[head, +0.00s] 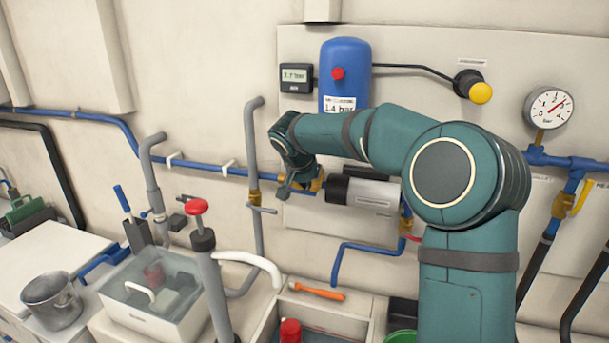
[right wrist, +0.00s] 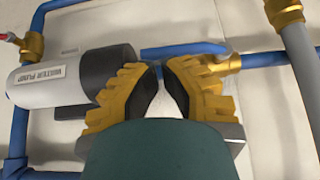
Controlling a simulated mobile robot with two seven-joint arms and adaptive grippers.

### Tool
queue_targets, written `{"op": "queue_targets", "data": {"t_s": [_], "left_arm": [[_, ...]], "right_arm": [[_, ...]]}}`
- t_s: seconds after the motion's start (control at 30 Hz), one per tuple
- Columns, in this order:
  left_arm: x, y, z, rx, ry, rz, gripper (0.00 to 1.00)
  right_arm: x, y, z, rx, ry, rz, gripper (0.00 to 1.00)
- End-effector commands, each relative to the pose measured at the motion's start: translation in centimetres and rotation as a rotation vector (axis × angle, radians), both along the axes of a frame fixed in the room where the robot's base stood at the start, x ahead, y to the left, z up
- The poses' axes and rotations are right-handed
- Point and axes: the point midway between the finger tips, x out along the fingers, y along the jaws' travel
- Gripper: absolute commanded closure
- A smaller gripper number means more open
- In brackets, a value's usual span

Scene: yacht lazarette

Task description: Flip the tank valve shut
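A brass valve fitting (head: 318,181) sits on the blue pipe left of the water pump (head: 362,192). In the right wrist view the brass fitting (right wrist: 218,64) has a blue lever (right wrist: 182,49) lying roughly along the pipe, pointing toward the pump. No label that I can read names it as the tank valve. My right gripper (head: 284,190) is in front of this fitting. In the right wrist view its fingertips (right wrist: 159,68) are nearly together, just below the lever, with nothing seen held. Whether they touch it I cannot tell. My left gripper is not in view.
A blue tank (head: 345,70) and pressure gauge (head: 549,105) are on the wall panel. A yellow-handled valve (head: 566,203) is at the right.

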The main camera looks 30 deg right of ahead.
Motion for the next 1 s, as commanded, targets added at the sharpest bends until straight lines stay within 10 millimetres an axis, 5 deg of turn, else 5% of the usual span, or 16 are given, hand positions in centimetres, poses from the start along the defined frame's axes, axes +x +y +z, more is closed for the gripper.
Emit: {"op": "queue_targets", "data": {"t_s": [0.57,1.0], "left_arm": [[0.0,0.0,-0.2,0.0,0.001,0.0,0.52],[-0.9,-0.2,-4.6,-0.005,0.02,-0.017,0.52]], "right_arm": [[0.5,-0.5,-1.1,0.002,-0.004,0.0,1.0],[0.2,-0.7,-2.9,0.089,-0.106,0.0,1.0]]}}
